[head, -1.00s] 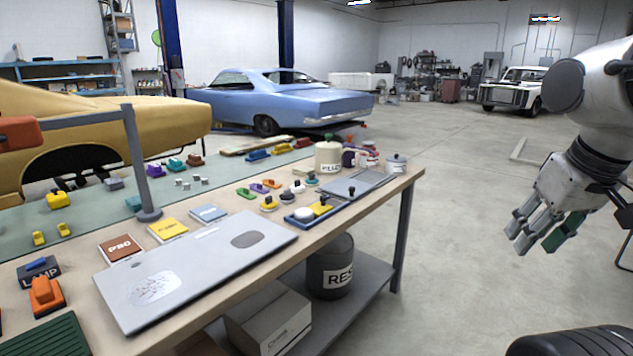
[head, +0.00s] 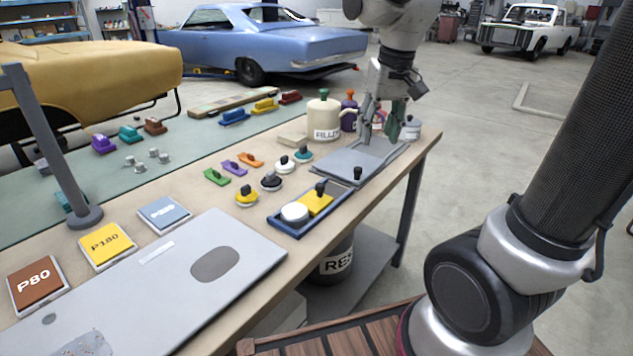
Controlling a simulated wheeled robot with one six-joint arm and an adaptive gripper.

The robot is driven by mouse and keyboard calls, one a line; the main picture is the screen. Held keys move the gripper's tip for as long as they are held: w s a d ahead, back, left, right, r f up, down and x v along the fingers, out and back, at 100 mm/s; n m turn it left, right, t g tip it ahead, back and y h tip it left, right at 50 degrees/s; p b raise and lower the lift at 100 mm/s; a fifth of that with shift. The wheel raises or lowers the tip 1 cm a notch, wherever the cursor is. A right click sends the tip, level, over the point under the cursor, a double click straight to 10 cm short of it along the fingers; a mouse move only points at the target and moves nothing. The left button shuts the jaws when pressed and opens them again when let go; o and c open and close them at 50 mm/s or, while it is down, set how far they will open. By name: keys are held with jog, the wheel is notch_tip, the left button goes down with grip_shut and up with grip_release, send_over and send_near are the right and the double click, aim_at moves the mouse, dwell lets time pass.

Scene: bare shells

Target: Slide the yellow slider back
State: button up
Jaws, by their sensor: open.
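The yellow slider (head: 313,204) is a flat yellow plate with a dark knob. It lies in a blue tray (head: 290,236) on the table, beside a white round piece (head: 294,212) at the tray's near left end. My gripper (head: 384,128) is open above the far right end of the table, over the back of a grey tray (head: 339,169). It is behind and to the right of the yellow slider and clear of it. Nothing shows between its fingers.
Several knobbed pieces, one a yellow round one (head: 246,196), stand left of the blue tray. A cream can (head: 324,118) and a purple container (head: 349,112) stand near my gripper. A large grey panel (head: 235,290) lies in front. A lamp post (head: 50,150) rises at left.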

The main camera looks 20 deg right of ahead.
jog(key=g, duration=0.2)
send_near(320, 184)
jog(key=shift+s+f+m, duration=0.3)
jog(key=shift+m, duration=0.1)
jog(key=f, duration=0.7)
jog(key=shift+w+a, duration=0.15)
jog(key=shift+a, duration=0.05)
jog(key=shift+f, duration=0.7)
grip_shut()
